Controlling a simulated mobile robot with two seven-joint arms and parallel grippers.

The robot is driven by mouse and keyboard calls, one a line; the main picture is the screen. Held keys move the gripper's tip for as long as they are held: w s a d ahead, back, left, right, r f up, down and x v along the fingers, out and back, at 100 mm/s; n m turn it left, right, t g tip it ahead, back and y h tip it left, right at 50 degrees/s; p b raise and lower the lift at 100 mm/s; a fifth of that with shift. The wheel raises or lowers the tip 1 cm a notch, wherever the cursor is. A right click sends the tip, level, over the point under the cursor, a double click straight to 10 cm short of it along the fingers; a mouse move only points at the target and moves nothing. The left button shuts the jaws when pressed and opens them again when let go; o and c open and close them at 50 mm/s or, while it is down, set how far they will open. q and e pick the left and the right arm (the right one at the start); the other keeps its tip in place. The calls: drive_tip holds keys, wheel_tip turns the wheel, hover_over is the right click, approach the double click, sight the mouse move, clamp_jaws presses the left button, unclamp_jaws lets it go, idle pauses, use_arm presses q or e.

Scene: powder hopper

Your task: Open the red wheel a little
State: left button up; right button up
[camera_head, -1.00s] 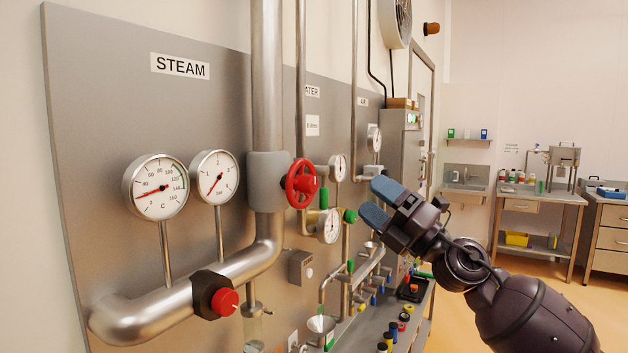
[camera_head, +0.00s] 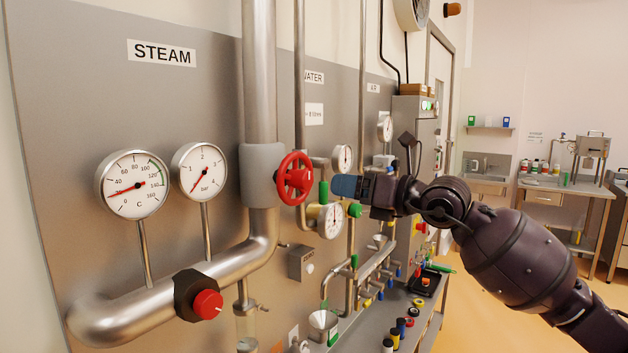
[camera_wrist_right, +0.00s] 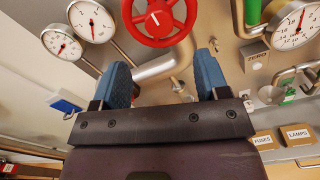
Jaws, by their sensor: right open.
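The red wheel (camera_head: 295,178) is a spoked handwheel on the grey valve body of the vertical steam pipe in the head view. It also shows at the top middle of the right wrist view (camera_wrist_right: 157,19), ahead of the fingers. My right gripper (camera_head: 346,187) is just right of the wheel in the head view, its blue fingers pointing at it. In the wrist view its two blue fingers (camera_wrist_right: 162,80) are wide apart with nothing between them. The gripper appears apart from the wheel. My left gripper is not in view.
A temperature gauge (camera_head: 134,184) and a bar gauge (camera_head: 199,172) stand left of the wheel. A red knob (camera_head: 207,304) sits on the lower steam pipe. Water gauges (camera_head: 331,221) and green-handled valves crowd the space right of the wheel. Open floor lies to the right.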

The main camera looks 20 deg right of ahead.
sight(309, 181)
drive_tip(key=p+x, duration=0.1)
drive_tip(key=x, duration=0.7)
drive_tip(key=shift+w+a+p, duration=0.2)
drive_tip(key=shift+p, duration=0.15)
drive_tip(key=c, duration=0.9)
